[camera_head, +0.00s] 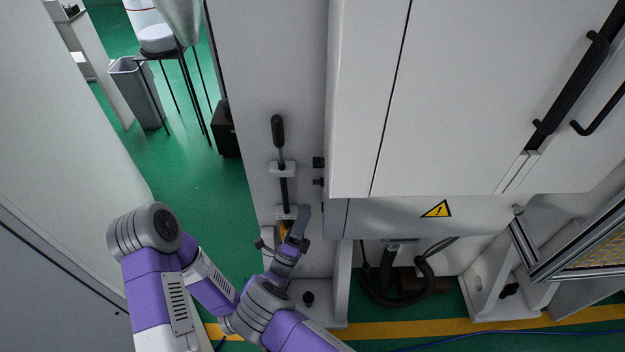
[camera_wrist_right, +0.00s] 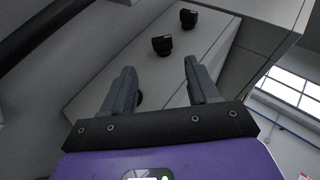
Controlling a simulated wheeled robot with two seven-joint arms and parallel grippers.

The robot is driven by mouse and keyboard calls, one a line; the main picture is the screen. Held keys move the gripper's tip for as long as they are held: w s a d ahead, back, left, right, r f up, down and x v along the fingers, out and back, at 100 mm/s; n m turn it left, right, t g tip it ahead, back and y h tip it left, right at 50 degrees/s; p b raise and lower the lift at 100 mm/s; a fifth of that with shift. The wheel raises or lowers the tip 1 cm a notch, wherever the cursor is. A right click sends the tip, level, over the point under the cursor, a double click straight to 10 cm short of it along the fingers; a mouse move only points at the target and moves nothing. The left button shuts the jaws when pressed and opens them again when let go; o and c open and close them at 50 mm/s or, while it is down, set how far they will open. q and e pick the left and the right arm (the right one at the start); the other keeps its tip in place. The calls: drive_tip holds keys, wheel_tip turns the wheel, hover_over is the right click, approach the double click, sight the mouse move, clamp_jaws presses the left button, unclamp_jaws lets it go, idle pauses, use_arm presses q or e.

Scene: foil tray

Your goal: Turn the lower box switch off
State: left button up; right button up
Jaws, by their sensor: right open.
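Black switch knobs sit on the side of a light grey box: an upper knob (camera_head: 318,162) and a lower knob (camera_head: 318,182) show in the head view. In the right wrist view a nearer knob (camera_wrist_right: 162,45) and a farther knob (camera_wrist_right: 188,18) show on the box face, beyond my fingertips. A dark round part (camera_wrist_right: 140,97) is partly hidden behind one finger. My right gripper (camera_head: 298,222) is just below and left of the knobs in the head view. Its fingers stand apart and empty in the wrist view (camera_wrist_right: 158,78). My left gripper is out of view.
A large white cabinet (camera_head: 450,90) with black handles is at the right. A black-handled lever (camera_head: 278,132) stands on the panel left of the knobs. Black cables (camera_head: 395,290) hang below the cabinet. Green floor (camera_head: 195,180) is open at the left.

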sight(317, 182)
drive_tip(key=x, duration=0.7)
drive_tip(key=shift+r, duration=0.45)
drive_tip(key=shift+w+a, duration=0.1)
drive_tip(key=shift+a, duration=0.05)
drive_tip(key=c, duration=1)
drive_tip(key=shift+s+r+n+g+y+p, duration=0.1)
drive_tip(key=shift+r+n+g+y+p, duration=0.2)
drive_tip(key=shift+n+g+y+p, duration=1.65)
drive_tip(key=shift+s+r+n+y+p, duration=0.2)
drive_tip(key=shift+y+p, duration=0.3)
drive_tip(key=shift+p, duration=3)
drive_tip(key=shift+s+r+n+g+y+p, duration=0.1)
drive_tip(key=shift+r+n+g+y+p, duration=0.25)
drive_tip(key=shift+n+g+y+p, duration=1.6)
drive_tip(key=shift+c, duration=0.2)
drive_tip(key=shift+m+t+h+p, duration=0.7)
drive_tip(key=shift+m+t+p, duration=0.1)
drive_tip(key=shift+m+t, duration=0.15)
